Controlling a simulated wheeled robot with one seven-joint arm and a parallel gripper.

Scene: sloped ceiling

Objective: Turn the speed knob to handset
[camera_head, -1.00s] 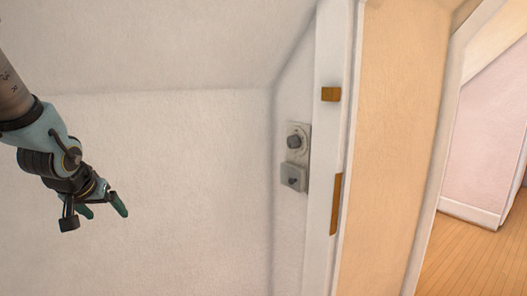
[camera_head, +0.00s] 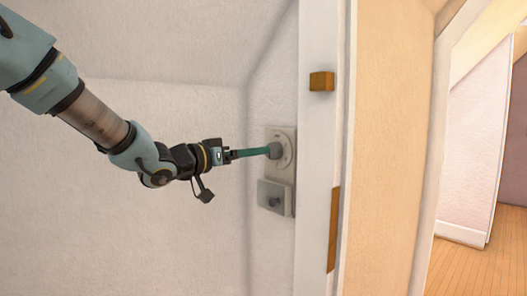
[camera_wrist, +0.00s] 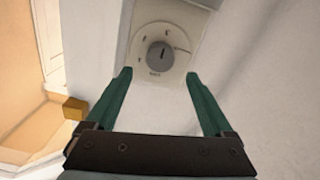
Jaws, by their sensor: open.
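The speed knob (camera_head: 275,150) is a round grey knob on a pale square plate (camera_head: 286,133) on the wall beside the door frame. In the wrist view the knob (camera_wrist: 160,55) shows a dark pointer line, and the plate (camera_wrist: 150,36) has small markings around it, too blurred to read. My gripper (camera_wrist: 158,75) is open, its two green fingers apart on either side of the knob's line, with the knob just beyond the tips. In the head view my gripper (camera_head: 267,152) reaches the knob from the left; I cannot tell whether it touches.
A second grey plate with a small knob (camera_head: 274,198) sits just below. A brass block (camera_head: 321,81) sticks out from the white door frame (camera_head: 318,130) to the right, and shows in the wrist view (camera_wrist: 75,108). Open wall lies left.

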